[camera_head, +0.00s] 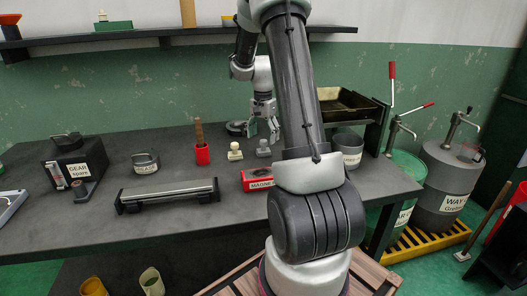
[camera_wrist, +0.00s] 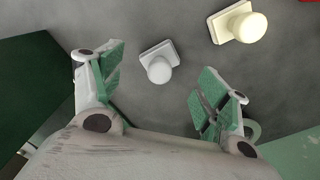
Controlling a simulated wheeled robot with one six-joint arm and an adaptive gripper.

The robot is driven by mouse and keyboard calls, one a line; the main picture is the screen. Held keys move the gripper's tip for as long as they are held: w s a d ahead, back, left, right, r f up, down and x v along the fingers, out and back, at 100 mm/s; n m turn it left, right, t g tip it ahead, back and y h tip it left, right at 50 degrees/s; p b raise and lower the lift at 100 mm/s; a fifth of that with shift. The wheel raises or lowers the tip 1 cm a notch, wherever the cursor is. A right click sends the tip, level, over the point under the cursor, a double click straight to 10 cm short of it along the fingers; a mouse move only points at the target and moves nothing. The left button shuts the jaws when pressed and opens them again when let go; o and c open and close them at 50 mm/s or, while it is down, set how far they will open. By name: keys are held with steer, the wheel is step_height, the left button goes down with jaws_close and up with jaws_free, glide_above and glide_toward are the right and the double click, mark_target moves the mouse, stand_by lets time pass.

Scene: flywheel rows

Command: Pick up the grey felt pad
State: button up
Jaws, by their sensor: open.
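The grey felt pad (camera_wrist: 158,62), a small square base with a round knob on top, lies on the dark worktop in the wrist view. It also shows in the head view (camera_head: 263,148), left of my arm. My gripper (camera_wrist: 160,88) is open, with a green-lined finger on either side of the pad in the wrist view; nothing is held. In the head view my gripper (camera_head: 262,128) appears above and just behind the pad, partly hidden by my arm.
A cream knobbed pad (camera_wrist: 238,22) lies close beside it. In the head view, a red magnet box (camera_head: 257,180), a red cup with a wooden handle (camera_head: 202,154) and a grey cylinder (camera_head: 348,146) stand near. The worktop (camera_head: 110,220) has clear room at the front left.

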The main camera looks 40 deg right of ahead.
mark_target(264, 141)
steer(key=f, duration=0.5)
steer(key=shift+w+d+f, duration=0.1)
steer(key=shift+d+f, duration=0.1)
steer(key=shift+f, duration=0.05)
steer(key=c, duration=1.1)
